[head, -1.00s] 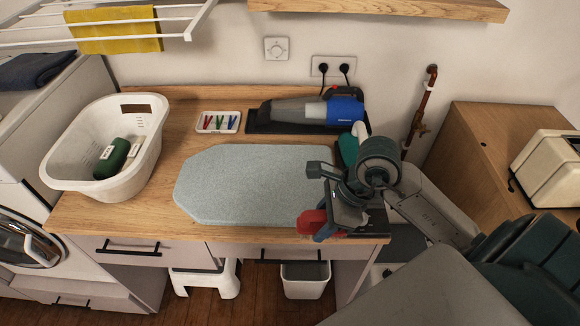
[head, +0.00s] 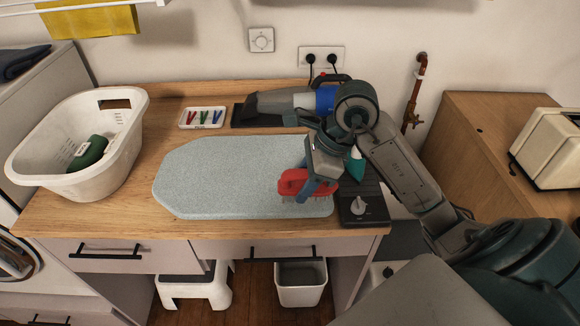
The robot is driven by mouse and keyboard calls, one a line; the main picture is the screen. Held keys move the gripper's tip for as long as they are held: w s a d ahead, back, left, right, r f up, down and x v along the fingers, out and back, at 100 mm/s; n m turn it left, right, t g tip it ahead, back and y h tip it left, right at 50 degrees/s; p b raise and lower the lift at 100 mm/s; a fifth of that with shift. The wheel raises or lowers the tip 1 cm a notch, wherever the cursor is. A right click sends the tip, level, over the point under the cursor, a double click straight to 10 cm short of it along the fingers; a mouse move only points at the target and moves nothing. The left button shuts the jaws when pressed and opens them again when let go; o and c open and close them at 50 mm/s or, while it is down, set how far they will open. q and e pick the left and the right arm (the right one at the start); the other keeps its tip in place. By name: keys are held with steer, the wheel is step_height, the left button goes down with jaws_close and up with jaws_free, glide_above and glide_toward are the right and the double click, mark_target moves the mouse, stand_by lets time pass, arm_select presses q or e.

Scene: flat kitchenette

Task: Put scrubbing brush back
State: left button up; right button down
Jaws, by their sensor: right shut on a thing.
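The red scrubbing brush (head: 291,183) is in my right gripper (head: 311,187), over the right end of the grey ironing board (head: 215,178). The gripper is shut on it, and its fingers hide part of the brush. I cannot tell whether the brush touches the board. My left gripper is not in view.
A white laundry basket (head: 128,150) with a dark green bottle (head: 90,152) stands at the left. A small tray of coloured pegs (head: 202,117) and a blue-grey handheld vacuum (head: 285,100) sit at the back. A dark panel with a white knob (head: 359,207) is right of the board.

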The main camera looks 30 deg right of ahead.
steer(key=w, duration=0.3)
steer(key=w+d+p, duration=0.1)
steer(key=w, duration=0.1)
steer(key=w+d+p, duration=0.1)
steer(key=w, duration=0.2)
steer(key=shift+w+d+f, duration=0.2)
steer(key=shift+w+f, duration=0.1)
steer(key=shift+f, duration=0.05)
steer(key=f, duration=0.1)
steer(key=f+p, duration=0.1)
steer(key=f, duration=0.1)
steer(key=shift+w+f, duration=0.2)
steer(key=shift+f, duration=0.15)
steer(key=shift+f, duration=0.15)
steer(key=c, duration=0.8)
jaws_free()
steer(key=shift+o, duration=0.2)
